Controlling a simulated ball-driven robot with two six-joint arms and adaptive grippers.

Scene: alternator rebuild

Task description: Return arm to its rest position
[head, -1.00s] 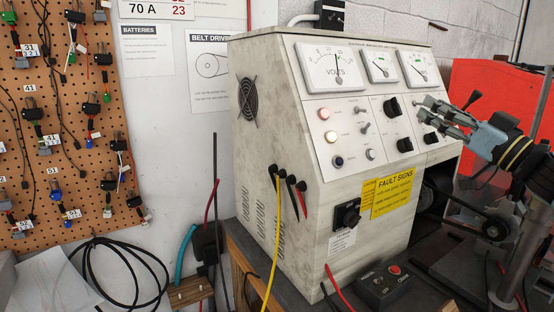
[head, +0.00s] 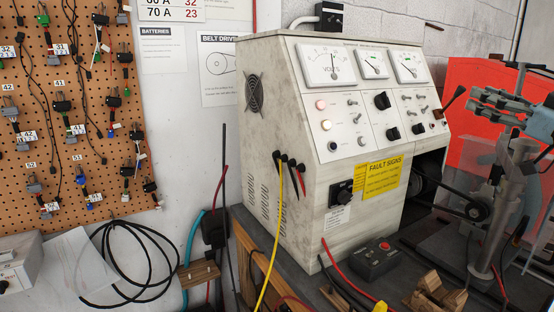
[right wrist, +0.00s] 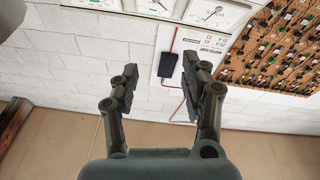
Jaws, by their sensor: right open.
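My right gripper (head: 477,101) is at the right edge of the head view, in front of the red panel. It is to the right of the test bench's front and apart from it. In the right wrist view the same gripper (right wrist: 159,75) has its two fingers spread, with nothing between them. Behind them are a white brick wall and the floor. My left gripper is in neither view now.
The grey test bench (head: 285,130) with dials and knobs stands at the centre. A black box with a red button (head: 375,258) and a wooden cradle (head: 435,295) are on the worktop. A pegboard (head: 75,135) hangs at left. Black cable loops (head: 130,262) hang below it.

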